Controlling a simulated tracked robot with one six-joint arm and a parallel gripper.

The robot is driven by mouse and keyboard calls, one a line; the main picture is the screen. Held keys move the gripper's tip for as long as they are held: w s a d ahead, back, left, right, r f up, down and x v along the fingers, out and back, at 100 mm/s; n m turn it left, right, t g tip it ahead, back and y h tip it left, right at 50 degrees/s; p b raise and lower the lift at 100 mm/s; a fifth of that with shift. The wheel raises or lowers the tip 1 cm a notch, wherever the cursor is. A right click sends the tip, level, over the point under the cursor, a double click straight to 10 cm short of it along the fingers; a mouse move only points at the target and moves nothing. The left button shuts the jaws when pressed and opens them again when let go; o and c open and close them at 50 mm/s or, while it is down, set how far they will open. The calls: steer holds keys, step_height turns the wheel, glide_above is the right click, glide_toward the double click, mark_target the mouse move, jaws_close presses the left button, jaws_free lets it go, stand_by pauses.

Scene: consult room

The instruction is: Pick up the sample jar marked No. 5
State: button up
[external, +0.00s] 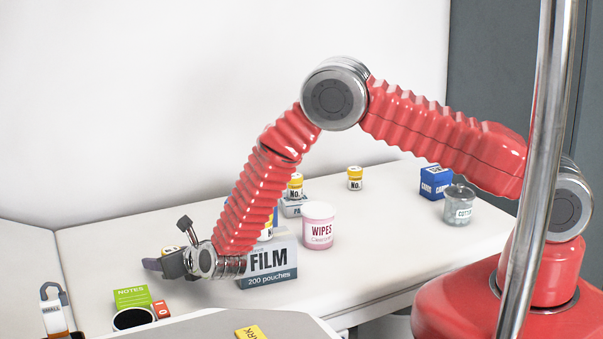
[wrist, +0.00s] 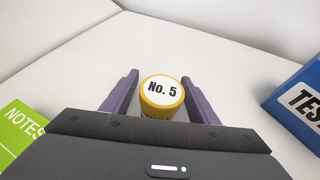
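The sample jar marked No. 5 has a yellow lid with a white label and stands upright in the wrist view (wrist: 162,92). My gripper (wrist: 160,77) is open, with one purple-grey finger on each side of the jar. The lower part of the jar is hidden behind the gripper body. In the external view my gripper (external: 154,264) is low over the left part of the table, and a bit of yellow lid (external: 168,249) shows just behind it.
A green NOTES box (external: 132,297) lies in front of my gripper. A FILM box (external: 268,265) and a pink WIPES tub (external: 319,226) stand to the right. Other yellow-lidded jars (external: 355,178) stand further back. A blue TEST box (wrist: 298,104) is at the wrist view's right edge.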

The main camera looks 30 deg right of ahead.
steer(key=c, duration=1)
steer(key=shift+r, duration=0.1)
step_height(320, 180, up, 10)
stand_by(0.4)
stand_by(0.4)
